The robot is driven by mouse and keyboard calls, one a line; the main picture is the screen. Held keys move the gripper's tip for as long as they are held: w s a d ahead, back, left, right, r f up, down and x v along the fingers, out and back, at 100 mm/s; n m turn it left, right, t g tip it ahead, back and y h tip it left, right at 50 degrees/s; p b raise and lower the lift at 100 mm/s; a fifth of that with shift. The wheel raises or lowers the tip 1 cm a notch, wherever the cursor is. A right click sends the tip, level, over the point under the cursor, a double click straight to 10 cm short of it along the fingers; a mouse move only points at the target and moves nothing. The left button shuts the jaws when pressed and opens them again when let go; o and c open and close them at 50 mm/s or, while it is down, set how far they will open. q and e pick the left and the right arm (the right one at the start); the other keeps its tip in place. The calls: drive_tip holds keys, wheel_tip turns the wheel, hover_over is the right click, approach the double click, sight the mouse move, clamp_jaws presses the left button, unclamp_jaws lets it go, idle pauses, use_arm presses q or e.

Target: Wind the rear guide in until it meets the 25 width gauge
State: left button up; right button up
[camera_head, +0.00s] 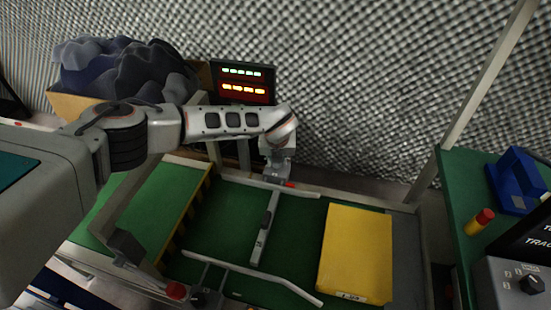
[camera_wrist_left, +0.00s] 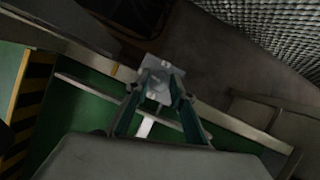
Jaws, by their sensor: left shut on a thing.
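The rear guide (camera_head: 240,182) is a pale rail along the far edge of a green bed. My left gripper (camera_head: 277,176) is over this rail near its middle. In the left wrist view my left gripper (camera_wrist_left: 161,84) is shut on a small grip at a grey plate (camera_wrist_left: 153,68); the fingers hide most of it. A gap shows between rail end and slab. My right gripper is not in view.
A bent front rail (camera_head: 250,276) and a grey crossbar (camera_head: 264,235) lie on the bed. A red knob (camera_head: 176,290) is at the front left. A lit display (camera_head: 243,81) and a bin of dark foam (camera_head: 120,70) stand behind. A green side table (camera_head: 465,190) is at right.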

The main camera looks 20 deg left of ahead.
use_arm(q)
drive_tip(key=shift+d+r+n+y+p, duration=0.2)
drive_tip(key=shift+n+y+p, duration=0.15)
drive_tip(key=shift+n, duration=0.55)
drive_tip(key=shift+f+n, duration=0.15)
drive_tip(key=shift+n, duration=0.35)
drive_tip(key=shift+f+n+g+y, duration=0.2)
drive_tip(key=shift+n+g+y, duration=0.3)
drive_tip(key=shift+n, duration=0.4)
drive_tip(key=shift+f+n+b, duration=0.25)
drive_tip(key=shift+n+b, duration=0.05)
drive_tip(key=shift+n, duration=0.6)
drive_tip(key=shift+f+n+g+y+b, duration=0.1)
drive_tip(key=shift+n+g+y+b, duration=0.35)
drive_tip(key=shift+n, duration=0.35)
drive_tip(key=shift+n+g+b, duration=0.25)
drive_tip(key=shift+n+b, duration=0.1)
drive_tip(key=shift+n, duration=0.25)
drive_tip(key=shift+n+b, duration=0.45)
drive_tip(key=shift+n, duration=0.35)
drive_tip(key=shift+r+g, duration=0.25)
drive_tip(key=shift+g, duration=0.05)
drive_tip(key=shift+c, duration=0.2)
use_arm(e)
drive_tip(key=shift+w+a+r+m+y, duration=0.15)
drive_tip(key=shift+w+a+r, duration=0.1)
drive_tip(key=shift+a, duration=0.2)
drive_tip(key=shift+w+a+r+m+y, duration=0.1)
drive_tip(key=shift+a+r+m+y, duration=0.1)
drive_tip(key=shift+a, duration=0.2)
